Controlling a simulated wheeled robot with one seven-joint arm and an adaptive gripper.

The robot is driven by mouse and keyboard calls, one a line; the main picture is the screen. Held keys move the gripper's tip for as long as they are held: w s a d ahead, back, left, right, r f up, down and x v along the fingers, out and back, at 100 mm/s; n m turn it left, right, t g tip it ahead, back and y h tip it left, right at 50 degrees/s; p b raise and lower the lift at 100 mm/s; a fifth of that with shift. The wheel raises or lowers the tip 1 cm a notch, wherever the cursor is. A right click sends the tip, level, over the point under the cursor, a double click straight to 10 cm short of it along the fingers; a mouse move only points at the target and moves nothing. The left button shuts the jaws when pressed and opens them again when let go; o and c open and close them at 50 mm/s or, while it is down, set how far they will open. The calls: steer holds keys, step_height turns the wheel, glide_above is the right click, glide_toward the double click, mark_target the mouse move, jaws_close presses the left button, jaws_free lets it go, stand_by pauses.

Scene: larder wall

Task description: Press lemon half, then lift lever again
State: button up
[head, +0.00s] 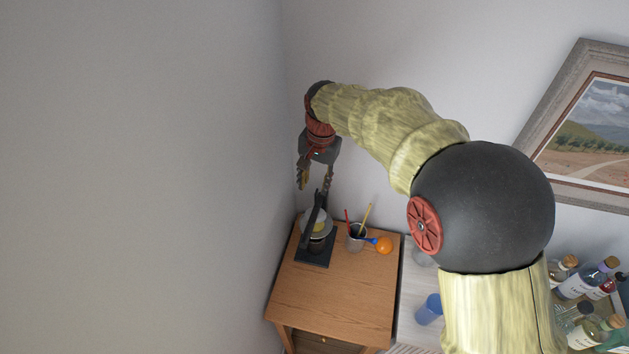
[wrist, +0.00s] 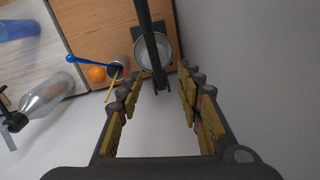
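The lemon press stands near the back left of the wooden cabinet, with a dark base (head: 315,249) and a dark lever (head: 311,228) that rises steeply. In the wrist view the lever (wrist: 149,34) crosses a pale round bowl (wrist: 143,57), and no lemon can be made out there. My gripper (head: 315,186) points down above the press. Its fingers are spread in the wrist view (wrist: 160,76), with the lever's end seen between them; I cannot tell whether they touch it.
Right of the press stands a cup (head: 354,243) with red and yellow sticks, beside an orange ball (head: 383,245) and a blue-handled utensil (wrist: 83,60). A wall is close on the left. The cabinet's front top (head: 335,300) is clear. Bottles (head: 588,282) stand far right.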

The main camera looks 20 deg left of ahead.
steer(key=shift+c, duration=0.4)
steer(key=c, duration=0.7)
jaws_close()
steer(key=shift+c, duration=0.4)
jaws_free()
steer(key=o, duration=0.7)
steer(key=shift+o, duration=0.8)
step_height(320, 180, up, 12)
steer(key=d, duration=0.1)
